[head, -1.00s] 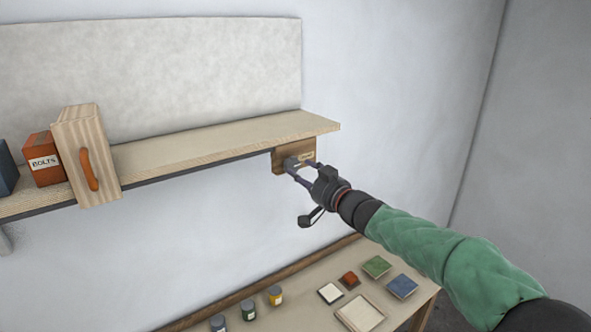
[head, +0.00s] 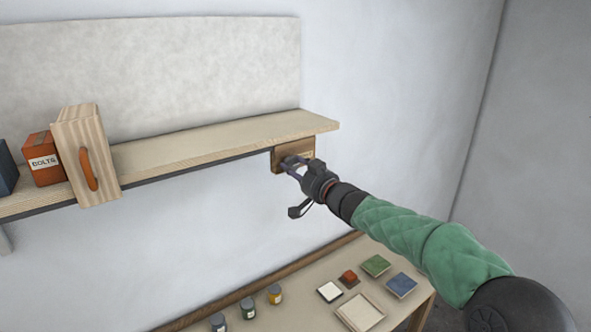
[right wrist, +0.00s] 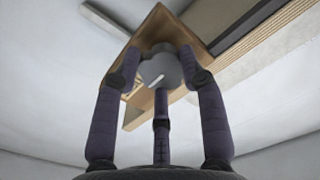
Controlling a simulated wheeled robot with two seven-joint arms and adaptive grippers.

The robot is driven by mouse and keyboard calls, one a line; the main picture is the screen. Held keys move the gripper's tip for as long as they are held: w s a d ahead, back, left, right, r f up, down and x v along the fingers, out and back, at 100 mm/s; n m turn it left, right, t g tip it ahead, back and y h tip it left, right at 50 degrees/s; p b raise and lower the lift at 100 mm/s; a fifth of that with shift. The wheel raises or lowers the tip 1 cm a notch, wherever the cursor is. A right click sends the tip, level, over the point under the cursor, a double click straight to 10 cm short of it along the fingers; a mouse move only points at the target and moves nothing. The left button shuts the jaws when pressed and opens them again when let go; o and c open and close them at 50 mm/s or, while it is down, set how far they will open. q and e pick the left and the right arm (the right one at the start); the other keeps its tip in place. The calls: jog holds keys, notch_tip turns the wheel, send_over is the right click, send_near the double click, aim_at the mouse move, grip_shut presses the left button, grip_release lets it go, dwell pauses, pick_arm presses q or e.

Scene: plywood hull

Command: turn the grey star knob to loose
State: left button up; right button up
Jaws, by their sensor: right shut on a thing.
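The grey star knob (right wrist: 160,70) sits on a brown wooden plate (head: 308,147) under the right end of the shelf. In the right wrist view it shows a short white mark on its face. My right gripper (head: 290,164) reaches the knob from the lower right, and its fingers (right wrist: 160,85) are shut around the knob. In the head view the fingers mostly hide the knob, and the lettering on the plate is too small to read. My left gripper is in no view.
The shelf (head: 220,142) carries an orange bolts box (head: 42,160) and a wooden block with an orange handle (head: 85,155) at left. Below, a table (head: 310,312) holds several jars (head: 248,308), coloured blocks (head: 375,265) and a shallow tray (head: 360,312). The wall between is clear.

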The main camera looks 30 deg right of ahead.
jog(key=n+b, duration=0.1)
jog(key=n, duration=0.3)
jog(key=shift+n, duration=0.3)
jog(key=n+b, duration=0.1)
jog(key=n, duration=0.3)
jog(key=shift+d+n, duration=0.15)
jog(key=shift+n, duration=0.15)
jog(key=n+b, duration=0.2)
jog(key=n, duration=0.3)
jog(key=shift+n+b, duration=0.45)
jog(key=shift+n, duration=1.35)
jog(key=shift+f, duration=0.1)
jog(key=o, duration=0.9)
